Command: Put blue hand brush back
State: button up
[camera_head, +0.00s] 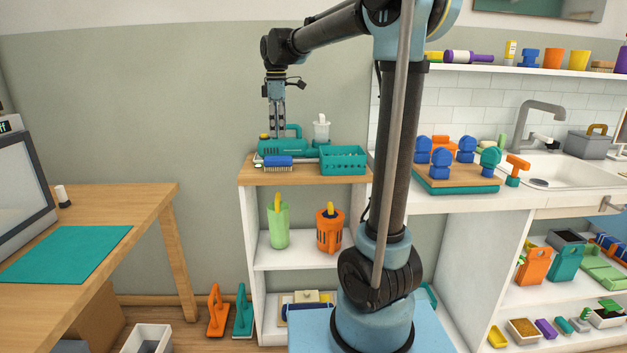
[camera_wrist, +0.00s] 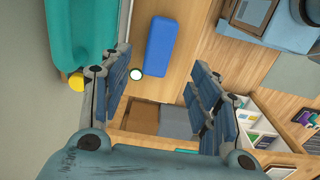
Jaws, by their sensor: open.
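The blue hand brush (camera_head: 278,161), with pale bristles, lies near the front edge of the wooden top of the small shelf unit (camera_head: 250,177). In the wrist view a blue block that looks like the brush (camera_wrist: 160,49) lies on the wood, ahead of the fingertips and roughly between them. My gripper (camera_head: 277,124) points down above the back of the shelf top, apart from the brush. In the wrist view my gripper (camera_wrist: 158,92) has its fingers spread with nothing held.
A teal tool (camera_head: 282,147) with a yellow knob stands behind the brush. A teal basket (camera_head: 343,160) and a white bottle (camera_head: 321,128) are to its right. Green (camera_head: 279,226) and orange (camera_head: 330,230) holders fill the shelf below. A desk (camera_head: 150,205) is at left.

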jog(key=s+d+f+m+t, duration=0.1)
jog(key=s+d+f+m, duration=0.3)
jog(key=s+d, duration=0.35)
jog(key=s+d+f+m, duration=0.45)
jog(key=s+d, duration=0.25)
jog(key=s, duration=0.2)
jog(key=s+d+f+m, duration=0.3)
jog(key=s+f+m, duration=0.1)
jog(key=s+f, duration=0.3)
jog(key=s+d+f+m+t, duration=0.1)
jog(key=s+d+f+m, duration=0.2)
jog(key=s+f+m, duration=0.2)
jog(key=s+f, duration=0.3)
jog(key=f, duration=0.1)
jog(key=shift+d+f, duration=0.3)
jog(key=shift+f, duration=0.05)
